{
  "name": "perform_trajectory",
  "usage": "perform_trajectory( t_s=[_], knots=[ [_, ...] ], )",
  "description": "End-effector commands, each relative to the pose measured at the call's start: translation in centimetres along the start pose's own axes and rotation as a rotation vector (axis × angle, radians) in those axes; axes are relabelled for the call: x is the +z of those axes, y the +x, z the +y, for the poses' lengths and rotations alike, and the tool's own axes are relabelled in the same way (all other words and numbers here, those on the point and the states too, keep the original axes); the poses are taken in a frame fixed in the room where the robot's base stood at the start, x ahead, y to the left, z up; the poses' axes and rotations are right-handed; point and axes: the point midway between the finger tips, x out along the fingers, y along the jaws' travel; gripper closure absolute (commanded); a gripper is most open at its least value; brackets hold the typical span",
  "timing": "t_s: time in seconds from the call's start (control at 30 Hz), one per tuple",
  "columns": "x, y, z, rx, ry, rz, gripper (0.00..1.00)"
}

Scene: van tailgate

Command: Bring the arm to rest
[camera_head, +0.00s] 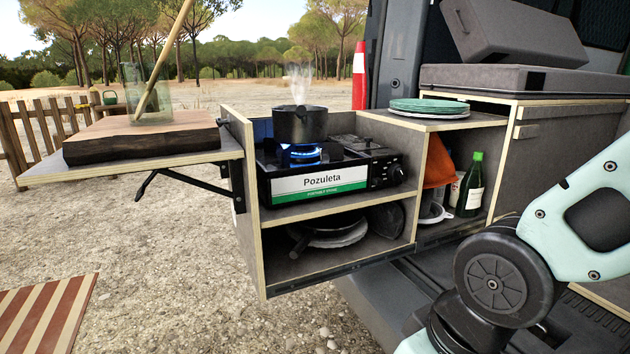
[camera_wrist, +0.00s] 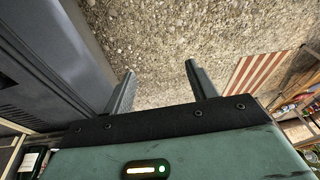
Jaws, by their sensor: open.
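My gripper (camera_wrist: 158,84) shows in the wrist view with its two fingers spread wide apart and nothing between them. Gravel ground lies beyond the fingertips. In the head view my arm is folded at the lower right, and the gripper itself is out of that view. The arm is apart from the kitchen drawer unit (camera_head: 340,268) to its left.
A steaming pot (camera_head: 300,125) stands over a blue flame on the stove (camera_head: 320,183). A side shelf (camera_head: 215,155) holds a wooden board (camera_head: 140,138) and a glass jar (camera_head: 148,105). Plates (camera_head: 428,106) and a green bottle (camera_head: 472,187) are near my arm. A striped mat (camera_head: 45,315) lies left.

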Motion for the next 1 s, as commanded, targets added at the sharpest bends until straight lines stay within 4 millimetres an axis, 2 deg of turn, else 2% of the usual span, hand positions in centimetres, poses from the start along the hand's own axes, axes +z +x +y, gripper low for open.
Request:
perform_trajectory(
  t_s=[0.23, 0.3, 0.57, 1.0],
  knots=[
    [5.9, -3.4, -1.1, 0.024, -0.145, -0.230, 0.43],
    [5.0, -5.6, -1.2, 0.022, -0.135, -0.225, 0.43],
    [3.5, -11.2, -1.7, 0.022, -0.132, -0.223, 0.43],
    [0.2, -24.3, -2.8, 0.022, -0.129, -0.223, 0.43]
  ],
)
